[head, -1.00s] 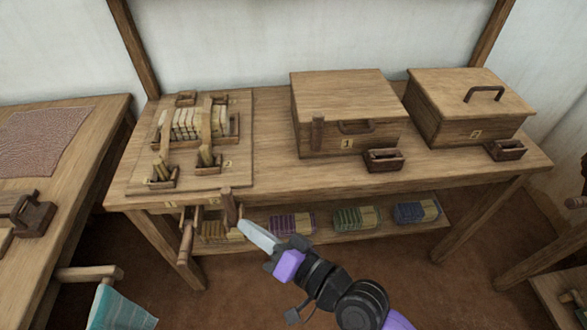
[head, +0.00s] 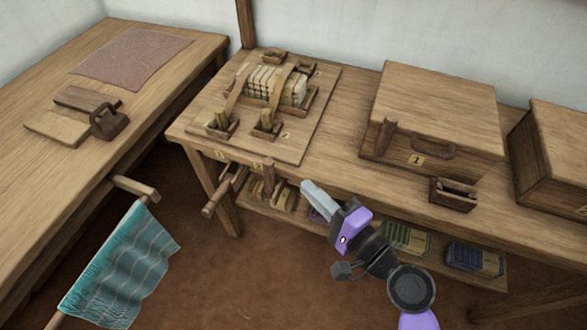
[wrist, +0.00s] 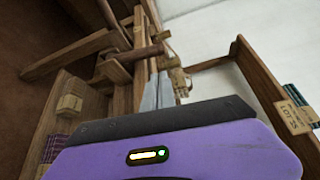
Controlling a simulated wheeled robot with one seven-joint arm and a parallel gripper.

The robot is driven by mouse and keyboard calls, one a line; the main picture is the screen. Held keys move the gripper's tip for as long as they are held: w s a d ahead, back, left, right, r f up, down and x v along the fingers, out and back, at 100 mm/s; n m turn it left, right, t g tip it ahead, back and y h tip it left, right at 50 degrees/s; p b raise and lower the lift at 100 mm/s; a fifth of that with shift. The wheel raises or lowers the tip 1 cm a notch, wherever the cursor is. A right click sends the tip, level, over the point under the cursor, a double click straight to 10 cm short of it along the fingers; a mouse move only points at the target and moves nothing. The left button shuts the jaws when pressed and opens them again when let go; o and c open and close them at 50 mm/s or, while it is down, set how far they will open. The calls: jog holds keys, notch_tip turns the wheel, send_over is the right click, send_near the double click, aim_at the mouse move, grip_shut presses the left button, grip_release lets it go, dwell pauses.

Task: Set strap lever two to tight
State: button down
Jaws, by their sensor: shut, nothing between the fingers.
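Two wooden levers stick out from the table's front edge in the head view, below small number tags. The left lever (head: 222,192) points outward and down. The right lever (head: 269,178), below the tag marked 2, stands more upright. My gripper (head: 306,186) is shut and empty, in front of the table and just right of the right lever, apparently apart from it. Two straps (head: 279,86) cross a pale bundle (head: 262,82) on a board. In the wrist view, my fingertips (wrist: 158,82) are close to a wooden handle (wrist: 144,53); whether they touch is unclear.
A wooden box (head: 440,105) marked 1 stands on the table, with a small open holder (head: 453,194) before it. A lower shelf holds coloured bundles (head: 407,237). A side table (head: 165,85) and a teal cloth (head: 120,265) are at left. The floor between is open.

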aim_at(269, 179)
jog(key=x, duration=0.9)
jog(key=shift+w+a, duration=0.1)
jog(key=shift+a, duration=0.1)
jog(key=shift+w+a, duration=0.15)
jog(key=shift+w, duration=0.05)
jog(key=shift+s+f, duration=0.1)
jog(key=shift+a, duration=0.1)
